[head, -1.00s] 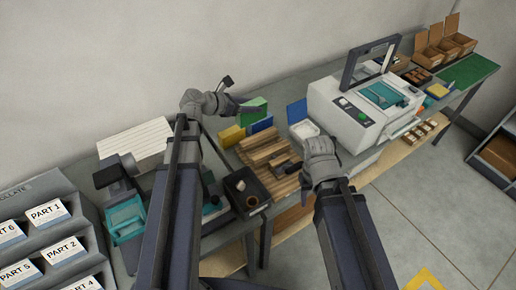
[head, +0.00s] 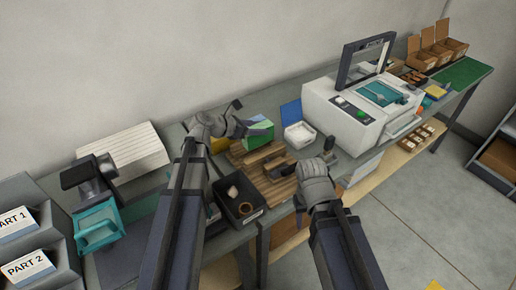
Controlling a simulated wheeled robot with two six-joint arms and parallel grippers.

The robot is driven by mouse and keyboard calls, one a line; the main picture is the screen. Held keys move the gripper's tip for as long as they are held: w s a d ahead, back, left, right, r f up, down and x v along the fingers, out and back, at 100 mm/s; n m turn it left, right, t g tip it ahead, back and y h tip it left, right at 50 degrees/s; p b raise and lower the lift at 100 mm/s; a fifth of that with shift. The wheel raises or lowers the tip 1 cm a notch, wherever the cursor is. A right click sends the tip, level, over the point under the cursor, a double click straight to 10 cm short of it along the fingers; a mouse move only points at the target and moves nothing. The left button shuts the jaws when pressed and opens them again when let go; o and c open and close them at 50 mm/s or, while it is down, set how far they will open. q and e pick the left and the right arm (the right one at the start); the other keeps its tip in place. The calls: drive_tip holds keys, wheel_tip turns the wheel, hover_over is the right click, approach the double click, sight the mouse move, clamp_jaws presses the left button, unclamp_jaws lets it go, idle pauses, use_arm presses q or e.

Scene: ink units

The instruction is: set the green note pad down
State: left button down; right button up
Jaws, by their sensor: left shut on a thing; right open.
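The green note pad (head: 261,131) is at the fingertips of my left gripper (head: 243,122), which is shut on it. The pad is low at the back of the bench, by the rear end of a wooden slatted board (head: 252,158). A blue edge shows along it. A yellow pad (head: 220,145) is partly hidden behind my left arm. I cannot tell whether the green pad touches what is under it. My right gripper (head: 327,150) is open over the bench's front side, right of the board; its fingers are mostly hidden.
A black bin (head: 259,212) with small items stands in front of the board. A dark-handled tool (head: 281,169) lies on the board. A white tray (head: 299,135) and blue panel (head: 291,113) stand to the right, before the white printing machine (head: 338,110).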

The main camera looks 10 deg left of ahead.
sight(245, 140)
use_arm(q)
drive_tip(key=shift+f+b, duration=2.3)
drive_tip(key=shift+f, duration=0.65)
use_arm(e)
drive_tip(key=shift+f, duration=2.95)
use_arm(q)
drive_tip(key=shift+f, duration=0.15)
drive_tip(key=shift+c, duration=1.7)
unclamp_jaws()
drive_tip(key=shift+r, duration=0.25)
drive_tip(key=p+v, duration=0.5)
drive_tip(key=v, duration=0.6)
drive_tip(key=shift+s+a, duration=0.1)
drive_tip(key=shift+s+a+r+p, duration=0.1)
drive_tip(key=shift+s+a+p, duration=0.15)
drive_tip(key=shift+p, duration=0.1)
use_arm(e)
wheel_tip(245, 140, up, 6)
drive_tip(key=shift+f, duration=0.1)
